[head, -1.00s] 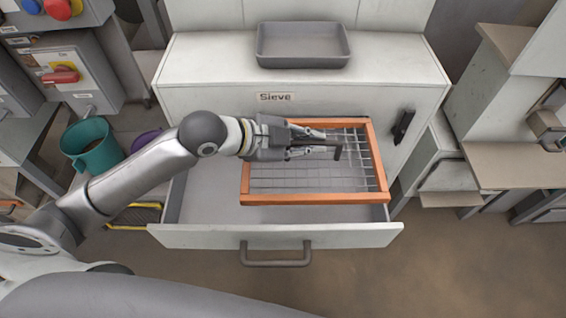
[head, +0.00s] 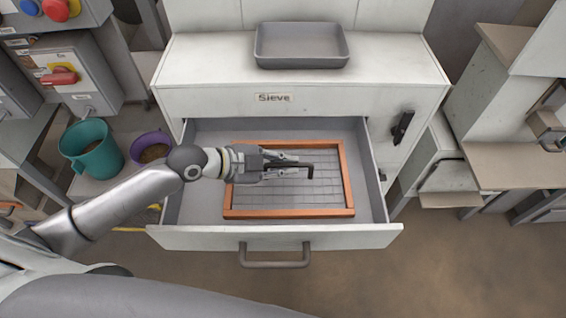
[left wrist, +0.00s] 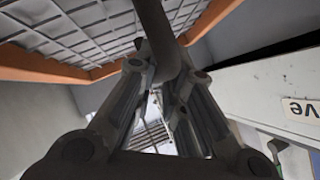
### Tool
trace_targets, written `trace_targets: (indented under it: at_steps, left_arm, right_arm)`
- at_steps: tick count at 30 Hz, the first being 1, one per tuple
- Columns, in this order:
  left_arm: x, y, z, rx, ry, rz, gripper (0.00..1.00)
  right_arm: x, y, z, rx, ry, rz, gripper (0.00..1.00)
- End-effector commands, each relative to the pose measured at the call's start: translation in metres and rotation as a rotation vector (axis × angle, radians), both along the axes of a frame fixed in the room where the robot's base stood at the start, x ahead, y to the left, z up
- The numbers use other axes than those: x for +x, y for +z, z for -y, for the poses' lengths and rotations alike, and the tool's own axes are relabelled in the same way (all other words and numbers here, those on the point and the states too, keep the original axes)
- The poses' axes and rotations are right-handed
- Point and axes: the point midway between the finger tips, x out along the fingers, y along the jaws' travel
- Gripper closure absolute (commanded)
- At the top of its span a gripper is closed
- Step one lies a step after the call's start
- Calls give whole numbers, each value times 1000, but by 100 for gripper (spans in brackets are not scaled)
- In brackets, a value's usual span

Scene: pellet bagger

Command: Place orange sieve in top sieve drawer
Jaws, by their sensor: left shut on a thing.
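The orange sieve (head: 289,213) has an orange frame, a wire grid and a dark handle (head: 311,172). In the head view it is within the outline of the open top drawer (head: 190,207), under the "Sieve" label (head: 274,98). My left gripper (head: 290,168) is shut on the sieve's dark handle, over the grid. In the left wrist view the fingers (left wrist: 163,85) close around the handle, with the orange frame (left wrist: 40,67) and grid (left wrist: 80,28) behind. Whether the sieve touches the drawer floor cannot be told. My right gripper is not in view.
A grey tray (head: 302,60) stands on the cabinet top. A teal bucket (head: 97,160) and a purple bucket (head: 150,148) stand at the left. The drawer has bare floor left and right of the sieve. The drawer handle (head: 274,262) faces the front.

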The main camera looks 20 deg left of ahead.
Motion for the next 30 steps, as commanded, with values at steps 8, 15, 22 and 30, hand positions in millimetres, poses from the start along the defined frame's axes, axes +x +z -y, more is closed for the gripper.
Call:
trace_targets:
  at_steps: [8,15,22,30]
  left_arm:
    - [0,-2,0,0,0,0,67]
    - [0,-2,0,0,0,0,67]
    - [-4,4,-7,2,1,2,67]
    - [-25,23,-34,6,0,-1,67]
  right_arm:
    - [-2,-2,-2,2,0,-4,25]
    - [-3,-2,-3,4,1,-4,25]
    - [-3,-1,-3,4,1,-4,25]
    - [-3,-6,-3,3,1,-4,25]
